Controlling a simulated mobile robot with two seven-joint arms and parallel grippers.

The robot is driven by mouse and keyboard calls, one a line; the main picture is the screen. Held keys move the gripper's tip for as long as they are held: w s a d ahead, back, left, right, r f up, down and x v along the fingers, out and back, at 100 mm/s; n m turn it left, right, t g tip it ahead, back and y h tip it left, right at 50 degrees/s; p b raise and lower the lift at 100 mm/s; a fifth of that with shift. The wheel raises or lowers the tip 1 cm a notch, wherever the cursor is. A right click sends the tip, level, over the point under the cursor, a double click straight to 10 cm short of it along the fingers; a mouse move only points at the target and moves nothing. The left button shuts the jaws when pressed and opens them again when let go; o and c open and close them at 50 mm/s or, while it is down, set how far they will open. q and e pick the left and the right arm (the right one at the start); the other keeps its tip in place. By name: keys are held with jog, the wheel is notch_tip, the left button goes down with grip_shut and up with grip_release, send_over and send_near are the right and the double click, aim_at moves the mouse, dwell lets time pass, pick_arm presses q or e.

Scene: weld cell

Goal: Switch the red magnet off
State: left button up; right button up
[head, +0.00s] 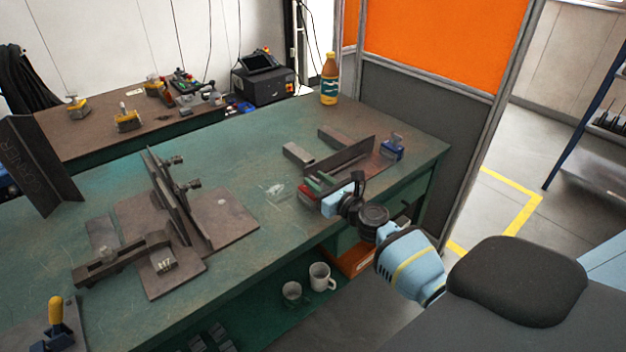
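The red magnet (306,194) sits on the green table near its front edge, at the near end of an upright dark steel plate. It is small here and partly covered by my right gripper (322,189). The gripper comes in from the right, close against or just over the magnet. I cannot tell if they touch. Its fingers are too small and too mixed with the magnet and a green part beside it to show whether they are open or shut. The magnet's switch position cannot be read. My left gripper is not in view.
A blue magnet (393,149) stands at the plate's far end. The green table (255,262) also holds a clamped steel assembly (178,215) at left and a bottle (329,80) at the back. Mugs (320,277) stand on the shelf below. The table middle is fairly clear.

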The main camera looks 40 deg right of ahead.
jog(key=shift+w, duration=0.7)
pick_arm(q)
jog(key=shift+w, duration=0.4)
pick_arm(e)
jog(key=shift+w+a, duration=0.1)
jog(key=shift+w, duration=0.1)
grip_shut()
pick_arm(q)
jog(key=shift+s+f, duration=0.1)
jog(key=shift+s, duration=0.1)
